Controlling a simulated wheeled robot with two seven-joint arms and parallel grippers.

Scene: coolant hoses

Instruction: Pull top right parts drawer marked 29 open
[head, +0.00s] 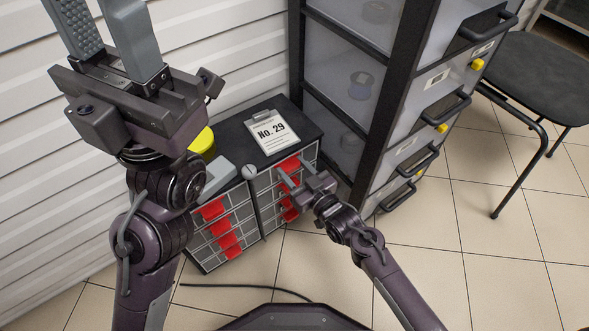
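A small dark parts cabinet (240,133) stands low against the wall, with grey drawers and several red drawer fronts in two columns. A clipboard sheet reading "No. 29" (272,130) lies on its top. The top right red drawer (288,164) is at the upper part of the right column; whether it is slightly out is too small to tell. My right gripper (294,171) is right in front of it, its two fingers apart, pointing at the cabinet; contact cannot be made out. My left gripper (104,35) is raised at the upper left, open and empty, away from the cabinet.
A tall black-framed cabinet (383,130) with handled drawers stands close on the right. A yellow round object (203,141) and a grey block (218,178) are at the cabinet's left. A dark chair (530,75) is far right. A black cable (240,287) lies on the tiled floor.

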